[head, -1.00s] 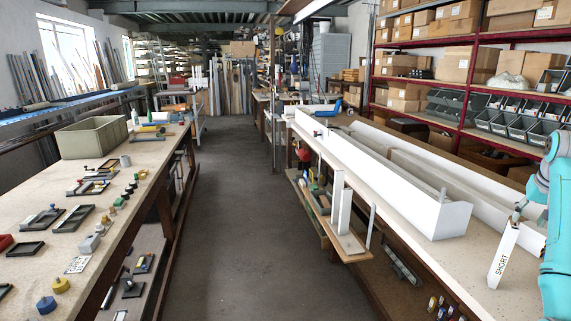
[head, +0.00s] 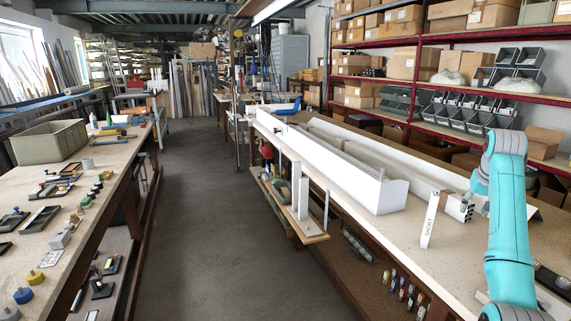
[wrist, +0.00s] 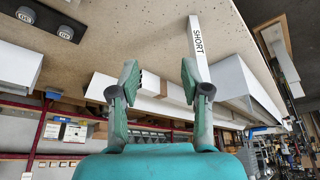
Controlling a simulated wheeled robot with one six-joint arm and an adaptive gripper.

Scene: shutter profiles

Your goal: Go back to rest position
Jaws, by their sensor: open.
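My gripper (wrist: 159,72) is open in the wrist view, with its two fingers apart and nothing held between them. My teal arm (head: 510,235) rises at the right of the head view above the right-hand bench (head: 385,235). I cannot make out the fingers clearly in the head view. A white upright sign marked SHORT (head: 430,222) stands on that bench, left of my arm. The sign also shows in the wrist view (wrist: 197,45), beyond the right finger and apart from it.
A long white trough (head: 390,198) lies along the right bench, with another behind it. Red-framed shelves (head: 420,42) with boxes and bins stand behind. The left bench (head: 118,158) holds a grey-green crate (head: 50,146) and small parts. The aisle floor (head: 205,220) between is clear.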

